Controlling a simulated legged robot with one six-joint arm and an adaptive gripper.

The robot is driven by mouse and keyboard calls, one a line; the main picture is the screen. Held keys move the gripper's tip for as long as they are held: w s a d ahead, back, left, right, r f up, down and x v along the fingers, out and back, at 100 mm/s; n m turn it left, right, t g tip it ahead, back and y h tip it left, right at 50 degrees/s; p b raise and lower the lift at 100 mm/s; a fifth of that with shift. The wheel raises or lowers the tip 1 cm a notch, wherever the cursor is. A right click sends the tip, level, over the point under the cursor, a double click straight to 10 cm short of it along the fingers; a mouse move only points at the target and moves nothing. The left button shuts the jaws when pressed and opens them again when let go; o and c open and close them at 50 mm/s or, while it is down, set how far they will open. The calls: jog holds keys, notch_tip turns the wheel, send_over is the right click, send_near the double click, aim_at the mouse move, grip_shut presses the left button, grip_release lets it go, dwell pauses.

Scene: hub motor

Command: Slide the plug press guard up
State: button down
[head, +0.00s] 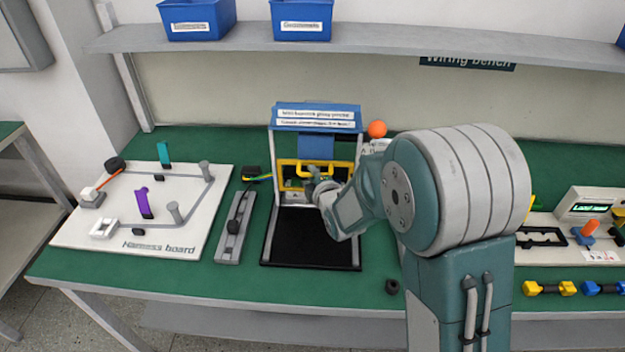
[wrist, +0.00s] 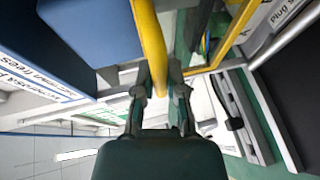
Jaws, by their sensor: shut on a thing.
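The plug press (head: 317,120) stands at the middle of the green bench, with a blue labelled head on top and a black base plate (head: 310,238). Its yellow-framed guard (head: 290,166) sits between the grey posts, under the blue head and above the base. My gripper (head: 318,185) is at the guard's front. In the wrist view my gripper (wrist: 160,88) has its two fingers on either side of the yellow bar (wrist: 152,40) and is shut on it. My wrist and arm hide the guard's lower right part in the head view.
A white harness board (head: 150,215) lies at the left, with a grey bar fixture (head: 234,228) beside the press. An orange ball (head: 377,129) shows right of the press. A shelf (head: 250,42) with blue bins runs above the back.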

notch_tip(320, 180, up, 8)
jog(key=shift+d+r, duration=0.1)
jog(key=shift+r, duration=0.15)
jog(key=c, duration=0.7)
grip_release()
jog(key=shift+d, duration=0.1)
jog(key=shift+s, duration=0.1)
jog(key=v, duration=1.1)
jog(key=shift+s+d+f, duration=0.1)
jog(key=shift+s, duration=0.2)
